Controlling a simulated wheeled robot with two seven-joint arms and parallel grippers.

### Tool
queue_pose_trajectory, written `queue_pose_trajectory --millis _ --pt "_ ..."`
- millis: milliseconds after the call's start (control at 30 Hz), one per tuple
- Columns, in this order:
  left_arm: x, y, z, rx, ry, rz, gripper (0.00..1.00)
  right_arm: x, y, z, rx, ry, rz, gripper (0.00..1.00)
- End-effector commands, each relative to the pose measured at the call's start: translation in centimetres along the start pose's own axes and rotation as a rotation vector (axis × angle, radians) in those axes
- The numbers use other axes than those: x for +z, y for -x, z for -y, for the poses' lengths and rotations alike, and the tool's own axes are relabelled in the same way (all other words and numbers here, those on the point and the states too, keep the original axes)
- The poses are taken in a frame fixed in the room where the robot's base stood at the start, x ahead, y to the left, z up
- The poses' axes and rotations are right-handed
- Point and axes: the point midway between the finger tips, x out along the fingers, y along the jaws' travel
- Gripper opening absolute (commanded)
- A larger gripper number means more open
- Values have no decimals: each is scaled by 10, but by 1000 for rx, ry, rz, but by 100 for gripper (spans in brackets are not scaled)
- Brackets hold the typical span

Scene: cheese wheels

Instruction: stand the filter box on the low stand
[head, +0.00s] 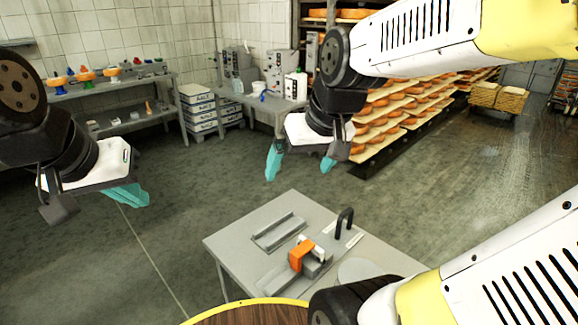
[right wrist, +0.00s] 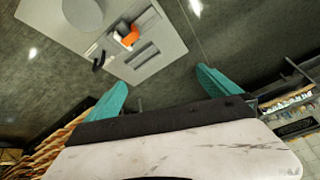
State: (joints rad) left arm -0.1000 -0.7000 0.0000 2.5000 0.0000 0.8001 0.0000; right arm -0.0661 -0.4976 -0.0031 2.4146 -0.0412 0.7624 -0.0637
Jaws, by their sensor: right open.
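An orange block (head: 301,254) sits on a grey table (head: 228,252) in the head view, against a grey and white block (head: 318,262). I cannot tell for certain which of these is the filter box. A shallow grey tray-like piece (head: 279,232) lies behind them; it may be the low stand. The orange block also shows in the right wrist view (right wrist: 127,38). My right gripper (head: 300,164) is open and empty, with teal fingers apart, above and beyond the table's far edge. My left gripper (head: 125,195) hangs at the left, away from the table; its fingers overlap in view.
A black handle (head: 344,222) stands on the table, with a pale disc (head: 357,270) nearer me. A round wooden top with a yellow rim (head: 250,306) is at the bottom. Cheese racks (head: 385,115), a side bench (head: 262,108) and stacked crates (head: 198,107) stand behind. Floor between is clear.

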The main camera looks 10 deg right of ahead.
Motion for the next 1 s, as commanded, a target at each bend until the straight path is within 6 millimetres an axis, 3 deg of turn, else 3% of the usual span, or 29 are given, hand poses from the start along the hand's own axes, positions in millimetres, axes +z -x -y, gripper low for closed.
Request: queue_pose_trajectory --millis 100,300,1000 --pt "0 0 0 0 0 0 0 18 20 11 -21 -32 -50 100" --pt "0 0 0 0 0 0 0 34 30 18 -40 -60 -79 100" --pt "0 0 0 0 0 0 0 35 31 19 -41 -62 -81 100"
